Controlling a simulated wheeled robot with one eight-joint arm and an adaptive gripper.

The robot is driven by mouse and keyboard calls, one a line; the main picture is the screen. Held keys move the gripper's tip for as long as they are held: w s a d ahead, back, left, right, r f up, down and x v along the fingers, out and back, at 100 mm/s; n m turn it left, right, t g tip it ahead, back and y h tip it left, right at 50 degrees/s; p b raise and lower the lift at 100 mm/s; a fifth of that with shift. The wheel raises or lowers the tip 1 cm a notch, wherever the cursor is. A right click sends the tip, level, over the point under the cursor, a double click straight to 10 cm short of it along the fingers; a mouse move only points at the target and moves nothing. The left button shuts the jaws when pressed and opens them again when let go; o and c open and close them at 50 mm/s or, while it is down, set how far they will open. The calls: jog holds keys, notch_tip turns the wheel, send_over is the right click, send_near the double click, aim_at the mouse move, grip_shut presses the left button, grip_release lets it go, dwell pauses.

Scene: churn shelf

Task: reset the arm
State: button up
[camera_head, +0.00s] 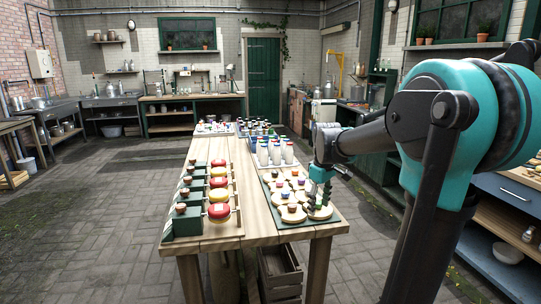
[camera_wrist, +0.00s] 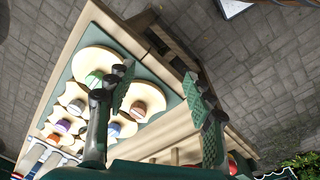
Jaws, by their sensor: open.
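My gripper (camera_head: 320,195) hangs from my arm over the right front part of the long wooden table (camera_head: 226,229). It is close to the round wooden boards on the green tray (camera_head: 330,226); whether it touches one I cannot tell. In the wrist view the two green-padded fingers of my gripper (camera_wrist: 157,82) stand wide apart, with nothing between them. My arm comes in from the right side of the head view.
Red and yellow rounds stand in a rack (camera_head: 238,219) on the table's left front. White-bodied bottles (camera_head: 276,154) stand behind the tray. A wooden crate (camera_head: 279,268) sits below the table. A drawer cabinet (camera_head: 505,190) stands at right. The paved floor (camera_head: 95,225) at left is clear.

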jog(key=s+d+f+m+t, duration=0.3)
jog(key=s+f+m, duration=0.5)
jog(key=s+f, duration=0.8)
jog(key=s, duration=0.4)
jog(key=shift+m, duration=0.3)
jog(key=shift+a, duration=0.1)
